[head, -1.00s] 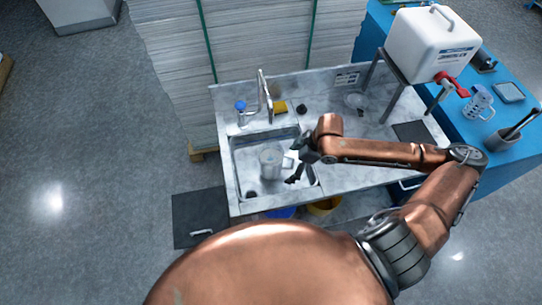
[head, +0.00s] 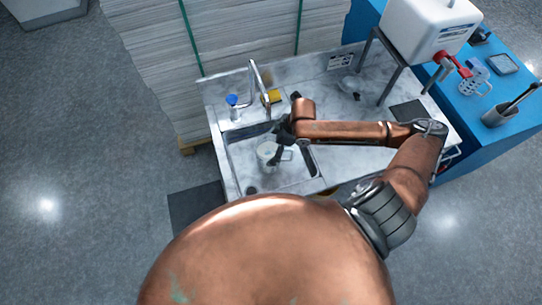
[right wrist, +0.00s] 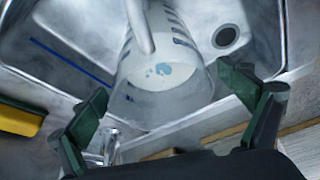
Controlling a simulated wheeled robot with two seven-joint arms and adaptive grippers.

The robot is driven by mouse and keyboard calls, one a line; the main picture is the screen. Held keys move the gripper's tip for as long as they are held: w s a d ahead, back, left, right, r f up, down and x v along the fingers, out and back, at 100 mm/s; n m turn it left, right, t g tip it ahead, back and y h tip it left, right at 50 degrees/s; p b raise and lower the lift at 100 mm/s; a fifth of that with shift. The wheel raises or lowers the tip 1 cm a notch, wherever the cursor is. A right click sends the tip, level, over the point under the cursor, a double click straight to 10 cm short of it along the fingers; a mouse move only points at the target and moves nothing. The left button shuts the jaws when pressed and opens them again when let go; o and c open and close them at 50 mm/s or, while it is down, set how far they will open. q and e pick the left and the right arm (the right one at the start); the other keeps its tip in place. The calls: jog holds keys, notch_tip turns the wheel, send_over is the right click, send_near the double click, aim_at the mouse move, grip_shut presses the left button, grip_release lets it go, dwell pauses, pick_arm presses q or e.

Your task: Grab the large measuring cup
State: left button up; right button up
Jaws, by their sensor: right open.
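The large measuring cup (head: 266,152) is clear with a pale bottom and stands in the sink basin. In the right wrist view the cup (right wrist: 165,75) shows from above, with dark graduation marks, a handle across its upper part and blue spots on its white bottom. My right gripper (head: 276,146) is over the sink, at the cup's right side and partly covering it. Its two green-padded fingers are apart and empty, with the cup ahead between them. I cannot tell whether they touch it. My left gripper is not in view.
The sink (head: 231,160) has a tap (head: 254,75) at the back and a yellow sponge (head: 272,97) beside it. A white canister (head: 425,30) stands on a raised stand at the right. Another clear cup (head: 474,84) is on the blue table (head: 455,125). Paper stacks (head: 235,40) rise behind.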

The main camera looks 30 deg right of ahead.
jog(key=x, duration=0.5)
jog(key=shift+a+f, duration=0.1)
jog(key=c, duration=2.2)
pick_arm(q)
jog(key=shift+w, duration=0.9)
